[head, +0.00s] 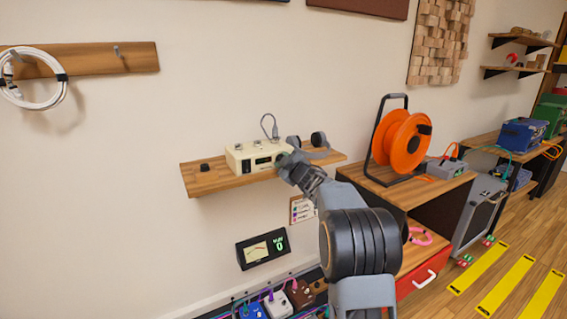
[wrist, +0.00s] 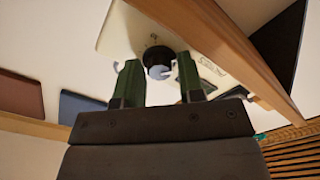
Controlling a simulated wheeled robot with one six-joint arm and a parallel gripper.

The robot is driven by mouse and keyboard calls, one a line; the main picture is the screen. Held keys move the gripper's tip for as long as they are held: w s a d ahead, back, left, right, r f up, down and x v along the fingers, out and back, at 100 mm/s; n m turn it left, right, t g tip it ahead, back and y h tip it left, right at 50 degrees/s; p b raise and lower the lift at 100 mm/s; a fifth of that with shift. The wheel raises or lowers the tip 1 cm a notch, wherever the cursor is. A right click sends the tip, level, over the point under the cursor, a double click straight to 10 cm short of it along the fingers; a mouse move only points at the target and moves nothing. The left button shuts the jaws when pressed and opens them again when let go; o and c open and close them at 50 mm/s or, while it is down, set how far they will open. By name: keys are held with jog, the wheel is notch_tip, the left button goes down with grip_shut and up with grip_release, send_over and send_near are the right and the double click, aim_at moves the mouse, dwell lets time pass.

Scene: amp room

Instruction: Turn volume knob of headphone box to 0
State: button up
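The headphone box (head: 240,152) is a cream box on a wooden wall shelf in the head view, with a dark display on its front. My gripper (head: 284,160) is at the right end of its front and hides the knob there. In the wrist view the cream front of the box (wrist: 114,34) carries a dark round knob (wrist: 152,53) with a grey-blue middle. The two green fingers of my gripper (wrist: 158,68) stand apart on either side of the knob's lower part. I see no clear contact with it. The knob's pointer is not readable.
The wooden shelf (head: 215,180) also holds a small black block (head: 205,167) and dark headphones (head: 318,140). Below hangs a meter (head: 262,250) showing a green 0. An orange cable reel (head: 402,138) stands on the cabinet to the right.

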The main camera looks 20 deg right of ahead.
jog(key=s+d, duration=0.1)
jog(key=s, duration=1.2)
jog(key=shift+s+d, duration=0.25)
jog(key=shift+s, duration=0.15)
jog(key=shift+d+f, duration=0.1)
jog(key=s+d+f+m+g+h+p, duration=0.3)
jog(key=s+d+f+m+g+h, duration=0.2)
jog(key=s+f+m+g+h, duration=0.3)
jog(key=s+a+r+m+g+y+p, duration=0.1)
jog(key=s+a+m+g+y+p, duration=0.4)
jog(key=s+a, duration=0.7)
jog(key=s+a+r+n+g+y+p, duration=0.1)
jog(key=s+a+r+n+p, duration=0.1)
jog(key=s+a+r+p, duration=0.4)
jog(key=a+r+p, duration=0.1)
jog(key=a, duration=0.2)
jog(key=shift+s+r+n+p, duration=0.2)
jog(key=shift+r+n+p, duration=0.15)
jog(key=shift+r+n, duration=0.05)
